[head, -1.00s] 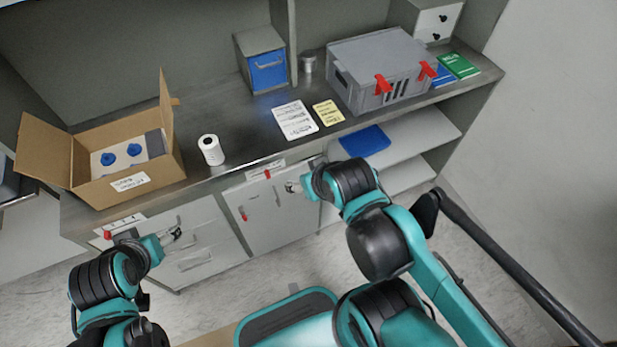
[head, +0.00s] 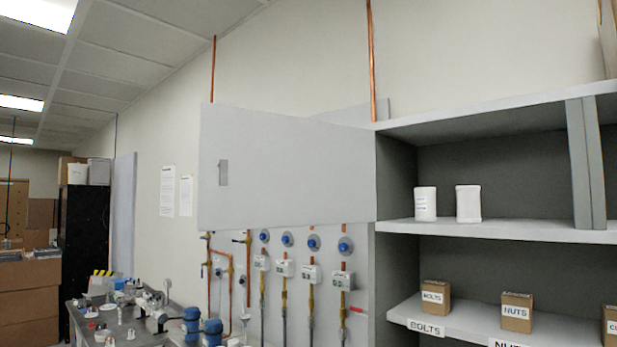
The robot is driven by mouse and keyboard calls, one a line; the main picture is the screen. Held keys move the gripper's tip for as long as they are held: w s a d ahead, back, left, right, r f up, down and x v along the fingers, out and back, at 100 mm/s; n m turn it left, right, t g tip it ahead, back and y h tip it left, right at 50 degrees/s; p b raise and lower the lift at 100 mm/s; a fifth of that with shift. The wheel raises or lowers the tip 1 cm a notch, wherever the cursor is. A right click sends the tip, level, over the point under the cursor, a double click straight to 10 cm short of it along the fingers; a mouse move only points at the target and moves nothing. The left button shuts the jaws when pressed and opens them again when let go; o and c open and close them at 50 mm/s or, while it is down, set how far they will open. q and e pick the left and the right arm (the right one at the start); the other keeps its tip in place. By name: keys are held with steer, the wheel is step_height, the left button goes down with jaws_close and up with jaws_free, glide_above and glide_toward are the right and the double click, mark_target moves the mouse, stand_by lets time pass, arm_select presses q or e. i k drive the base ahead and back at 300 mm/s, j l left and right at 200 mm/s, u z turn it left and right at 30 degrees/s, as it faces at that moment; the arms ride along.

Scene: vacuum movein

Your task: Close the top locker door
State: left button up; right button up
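The top locker door (head: 290,168) is a flat light grey panel in the middle of the head view. It stands wide open, swung out to the left of the grey shelf unit (head: 396,190), with its hinge side at the unit's left edge. A small darker grey handle or latch plate (head: 223,172) is near the door's free left edge. The upper compartment is uncovered and holds two white containers, a left one (head: 425,204) and a right one (head: 468,204). Neither of my grippers is in this view.
Below, a shelf (head: 455,318) holds small brown boxes labelled bolts (head: 435,294) and nuts (head: 517,312). Behind and below the door are copper pipes and blue-knobbed valves (head: 313,242). A cluttered bench (head: 120,322) and stacked brown boxes (head: 28,300) are at the lower left.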

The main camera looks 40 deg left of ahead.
mark_target(284, 171)
steer(key=j+z, duration=0.15)
steer(key=j, duration=0.35)
steer(key=j+z, duration=0.1)
steer(key=j, duration=0.4)
steer(key=j+z, duration=0.15)
steer(key=j, duration=0.35)
steer(key=j+z, duration=0.15)
steer(key=j, duration=0.3)
steer(key=k+j+z, duration=0.1)
steer(key=j, duration=0.4)
steer(key=k+j+z, duration=0.15)
steer(key=j, duration=0.35)
steer(key=j+z, duration=0.15)
steer(key=j, duration=0.3)
steer(key=k, duration=0.05)
